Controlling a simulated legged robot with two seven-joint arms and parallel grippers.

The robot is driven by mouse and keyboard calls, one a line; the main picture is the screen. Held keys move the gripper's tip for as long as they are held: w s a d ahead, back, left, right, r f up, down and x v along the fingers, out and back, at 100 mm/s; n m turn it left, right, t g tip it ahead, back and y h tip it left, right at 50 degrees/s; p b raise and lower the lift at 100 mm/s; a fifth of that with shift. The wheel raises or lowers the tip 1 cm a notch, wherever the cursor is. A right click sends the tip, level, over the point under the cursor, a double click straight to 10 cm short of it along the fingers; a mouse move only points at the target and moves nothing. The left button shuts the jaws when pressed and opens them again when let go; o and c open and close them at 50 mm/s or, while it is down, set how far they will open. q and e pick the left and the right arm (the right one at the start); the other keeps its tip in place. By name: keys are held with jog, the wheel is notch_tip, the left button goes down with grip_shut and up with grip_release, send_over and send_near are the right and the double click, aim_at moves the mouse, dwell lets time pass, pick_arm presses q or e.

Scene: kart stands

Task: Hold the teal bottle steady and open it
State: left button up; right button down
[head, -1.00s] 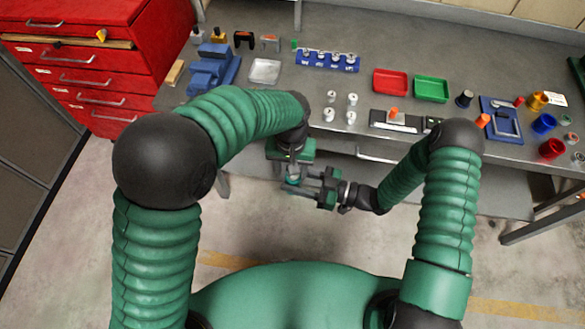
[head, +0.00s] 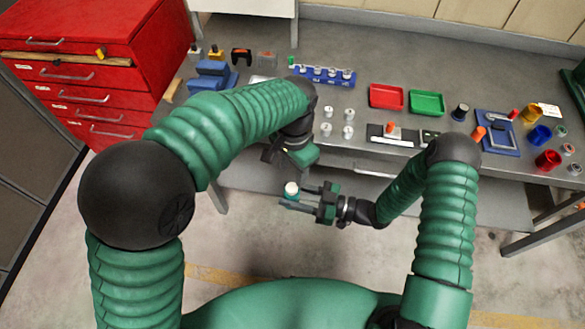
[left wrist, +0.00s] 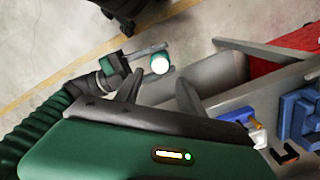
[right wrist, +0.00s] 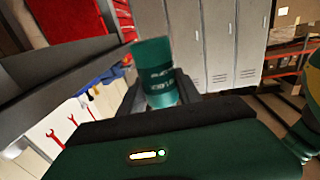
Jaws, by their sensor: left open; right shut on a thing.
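The teal bottle (head: 291,192) is in my right gripper (head: 298,197), in front of the bench. In the head view its round top looks white; I cannot tell whether this is a cap or an opening. The left wrist view also shows the white top with a teal rim (left wrist: 159,64). My left gripper (head: 274,154) is apart from the bottle, towards the bench. Its fingers (left wrist: 158,92) are spread with nothing between them.
The bench (head: 420,62) holds several white pieces, a red tray (head: 386,96), a green tray (head: 427,103), a blue vise (head: 212,76) and a blue rack (head: 322,75). A red drawer cabinet (head: 95,70) stands at the left. Floor in front of the bench is open.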

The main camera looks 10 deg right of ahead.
aim_at(292, 187)
pick_arm(q)
jog(key=shift+r+m, duration=0.1)
jog(key=shift+m, duration=0.4)
jog(key=shift+f, duration=0.3)
notch_tip(292, 187, down, 7)
jog(key=shift+f, duration=0.1)
jog(key=shift+c, duration=0.5)
grip_shut()
jog(key=shift+o, duration=0.9)
grip_release()
